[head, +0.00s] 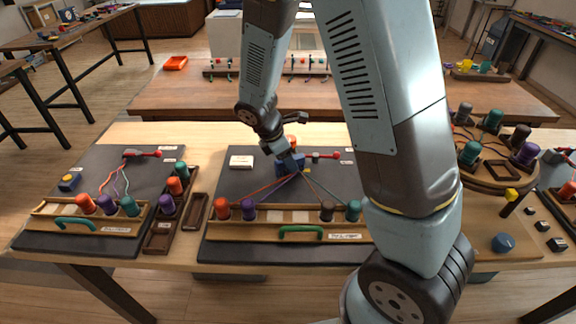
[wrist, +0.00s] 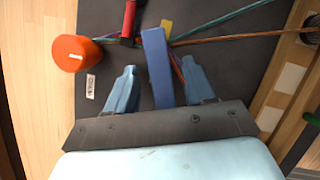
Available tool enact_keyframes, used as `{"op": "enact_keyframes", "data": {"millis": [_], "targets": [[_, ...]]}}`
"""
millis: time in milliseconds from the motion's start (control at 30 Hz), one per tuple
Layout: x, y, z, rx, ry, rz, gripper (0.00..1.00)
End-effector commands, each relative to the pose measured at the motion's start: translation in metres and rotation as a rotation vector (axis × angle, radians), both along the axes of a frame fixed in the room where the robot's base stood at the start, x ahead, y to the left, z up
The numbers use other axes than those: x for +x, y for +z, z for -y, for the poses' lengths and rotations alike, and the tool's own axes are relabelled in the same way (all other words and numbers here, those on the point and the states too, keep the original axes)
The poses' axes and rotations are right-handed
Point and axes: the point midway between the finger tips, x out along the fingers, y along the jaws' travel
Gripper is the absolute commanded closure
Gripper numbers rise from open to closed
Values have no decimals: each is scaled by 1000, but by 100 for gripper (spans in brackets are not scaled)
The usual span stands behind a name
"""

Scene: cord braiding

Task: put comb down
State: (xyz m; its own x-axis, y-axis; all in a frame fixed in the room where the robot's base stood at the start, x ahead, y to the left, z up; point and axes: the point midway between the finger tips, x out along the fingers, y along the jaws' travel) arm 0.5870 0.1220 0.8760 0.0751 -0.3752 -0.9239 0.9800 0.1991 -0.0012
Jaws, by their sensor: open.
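The comb appears to be the long blue bar (wrist: 153,45) at the middle of the wrist view, lying over the cords on the dark mat. My gripper (wrist: 158,68) is open, with one finger on each side of the bar and a visible gap to each. In the head view my gripper (head: 291,163) is low over the middle mat, where it largely hides the comb. Red, purple and other cords (head: 320,187) fan from there toward the bobbins in the front rack.
An orange bobbin (wrist: 77,53) stands close to the left finger, and a red clamp (wrist: 128,20) is beside the bar. The front rack (head: 270,231) holds several bobbins. A second mat (head: 60,237) lies left, and a round bobbin stand (head: 492,183) stands right.

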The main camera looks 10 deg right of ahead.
Motion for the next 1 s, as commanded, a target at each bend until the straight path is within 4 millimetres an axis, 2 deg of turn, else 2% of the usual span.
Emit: {"op": "enact_keyframes", "data": {"millis": [200,467,1000], "targets": [[1,-17,6,-1,1,0,47],[2,-17,7,0,0,1,48],[2,-17,6,0,0,1,99]]}}
